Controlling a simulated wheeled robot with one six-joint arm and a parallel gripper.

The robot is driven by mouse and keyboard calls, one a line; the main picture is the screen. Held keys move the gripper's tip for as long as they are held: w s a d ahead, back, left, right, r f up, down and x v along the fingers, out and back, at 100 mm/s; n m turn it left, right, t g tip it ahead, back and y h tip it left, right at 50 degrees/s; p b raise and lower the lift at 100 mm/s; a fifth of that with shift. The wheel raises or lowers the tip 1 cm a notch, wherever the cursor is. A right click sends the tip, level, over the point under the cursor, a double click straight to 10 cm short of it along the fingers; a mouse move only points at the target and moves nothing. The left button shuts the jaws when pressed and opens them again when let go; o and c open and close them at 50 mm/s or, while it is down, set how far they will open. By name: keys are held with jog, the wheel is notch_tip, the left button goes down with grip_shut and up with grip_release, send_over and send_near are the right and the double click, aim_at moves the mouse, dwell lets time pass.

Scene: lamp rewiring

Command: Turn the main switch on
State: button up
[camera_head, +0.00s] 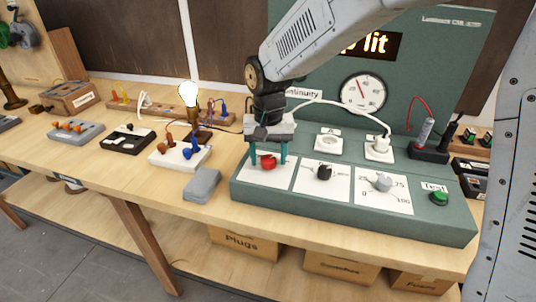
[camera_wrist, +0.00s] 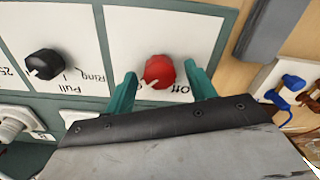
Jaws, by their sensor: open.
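The red rotary knob (camera_head: 268,162), which I take for the main switch, sits on the leftmost white plate of the green console (camera_head: 350,222). My gripper (camera_head: 269,160) is over the knob, pointing down. Its two teal fingers (camera_wrist: 159,88) are apart, one on each side of the knob. I cannot tell whether they touch it. The rest of the plate's lettering is hidden by my gripper.
A black knob (camera_head: 324,172), a grey dial (camera_head: 383,183) and a green Test button (camera_head: 439,198) are to the right on the console. A grey block (camera_head: 202,184) lies just left of it. A lit bulb (camera_head: 188,94) stands behind a white terminal block (camera_head: 180,156).

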aim_at(270, 158)
notch_tip(270, 158, up, 8)
jog(key=shift+f, duration=0.1)
dwell(0.4)
jog(key=shift+s+d+f+n, duration=0.1)
jog(key=shift+s+f+n, duration=0.1)
jog(key=shift+n, duration=0.2)
jog(key=s+d+r, duration=0.1)
jog(key=s+d, duration=1)
jog(key=s, duration=0.2)
jog(key=s+d+r+t, duration=0.1)
jog(key=s+d+r, duration=0.1)
jog(key=s+d, duration=0.9)
jog(key=s, duration=0.3)
jog(key=shift+d+r, duration=0.2)
jog(key=shift+d, duration=0.1)
jog(key=shift+d, duration=0.1)
